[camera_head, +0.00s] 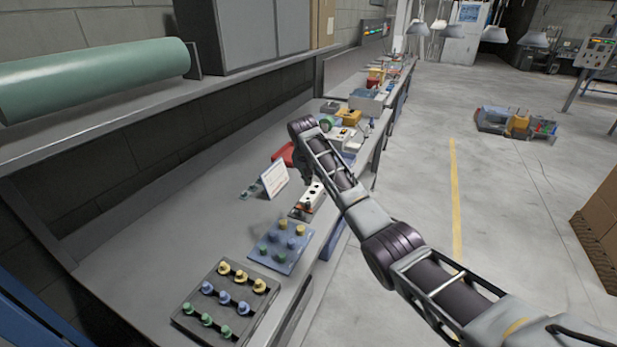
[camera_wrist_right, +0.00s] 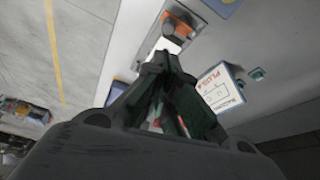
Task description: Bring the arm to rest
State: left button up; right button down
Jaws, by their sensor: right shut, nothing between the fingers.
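My right arm (camera_head: 390,245) reaches in from the lower right over the front edge of the workbench (camera_head: 150,265). Its gripper (camera_head: 305,178) points down beside a white sign card and is partly hidden by the wrist. In the right wrist view the gripper (camera_wrist_right: 165,100) shows its fingers together, with nothing held. A small white device with dark holes (camera_head: 308,197) stands on the bench close below the gripper. My left gripper is in neither view.
The white card (camera_head: 274,179) stands behind the device. A blue board (camera_head: 281,246) and a grey tray (camera_head: 190,318) with coloured knobs lie nearer. A red object (camera_head: 283,154) and several parts lie farther along. A shelf holds a green roll (camera_head: 95,78). The floor at right is mostly clear.

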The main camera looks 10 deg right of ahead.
dwell(0.4)
jog(key=s+a+f+n+y, duration=0.1)
jog(key=s+f+n, duration=0.3)
jog(key=s+f, duration=1.45)
jog(key=s+d+r+n, duration=0.1)
jog(key=s+d+n, duration=0.1)
jog(key=s, duration=1.2)
jog(key=s+d+r+n, duration=0.1)
jog(key=s+d, duration=0.1)
jog(key=s, duration=1.3)
notch_tip(320, 180, down, 33)
jog(key=s+g, duration=0.1)
jog(key=s, duration=0.1)
jog(key=s+d+f, duration=0.2)
jog(key=s+f, duration=0.8)
jog(key=s, duration=0.1)
jog(key=s+d+f+g, duration=0.1)
jog(key=s+d+f, duration=0.1)
jog(key=s+f, duration=0.7)
jog(key=shift+s+f+g+y, duration=0.3)
jog(key=shift+s+f, duration=0.05)
jog(key=shift+s, duration=0.8)
